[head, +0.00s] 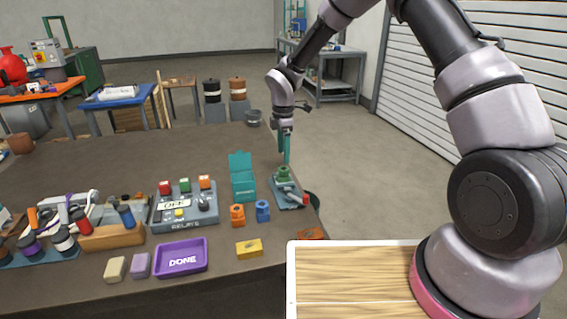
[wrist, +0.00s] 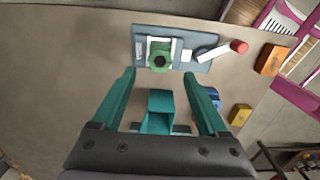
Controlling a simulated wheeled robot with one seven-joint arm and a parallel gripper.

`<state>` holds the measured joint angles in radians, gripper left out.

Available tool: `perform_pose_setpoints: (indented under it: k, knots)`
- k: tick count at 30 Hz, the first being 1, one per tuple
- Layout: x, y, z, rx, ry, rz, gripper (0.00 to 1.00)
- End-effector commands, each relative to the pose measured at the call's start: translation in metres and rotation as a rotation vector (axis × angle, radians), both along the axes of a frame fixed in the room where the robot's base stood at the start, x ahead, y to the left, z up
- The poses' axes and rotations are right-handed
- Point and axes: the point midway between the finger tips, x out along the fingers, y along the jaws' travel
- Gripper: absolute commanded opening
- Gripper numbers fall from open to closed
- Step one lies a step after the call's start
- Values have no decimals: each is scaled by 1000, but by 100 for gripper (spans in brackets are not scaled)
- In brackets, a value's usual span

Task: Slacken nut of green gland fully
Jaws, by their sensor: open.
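The green gland with its nut (head: 283,173) stands upright on a grey-blue plate (head: 291,199) at the table's right edge. In the wrist view the green nut (wrist: 160,57) shows from above with a dark hole in its middle, on the same plate (wrist: 145,33). A lever with a red end (wrist: 238,46) lies on the plate beside the gland. My gripper (head: 286,157) points down just above the gland in the head view. In the wrist view my gripper (wrist: 163,80) has its two teal fingers wide apart, with nothing between the tips; the nut lies beyond them.
A teal open box (head: 242,180) stands left of the plate. Orange (head: 237,215) and blue (head: 263,211) blocks and a yellow block (head: 249,248) lie nearby. A relay box (head: 185,210) and purple DONE tray (head: 181,258) are farther left. The table's back middle is clear.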

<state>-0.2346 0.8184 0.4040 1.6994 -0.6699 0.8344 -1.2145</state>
Motion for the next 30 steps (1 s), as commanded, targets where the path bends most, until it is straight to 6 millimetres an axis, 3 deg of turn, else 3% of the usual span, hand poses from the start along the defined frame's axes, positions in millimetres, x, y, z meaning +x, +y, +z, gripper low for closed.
perform_pose_setpoints:
  k: [3,7,22,26,30]
  knots:
    - [1,0,22,1,-3,0,76]
    - [1,-1,38,1,-2,0,76]
    - [0,-3,51,0,-5,-15,76]
    - [-1,-21,81,-1,-36,-113,76]
    - [-10,-57,137,9,-90,-324,76]
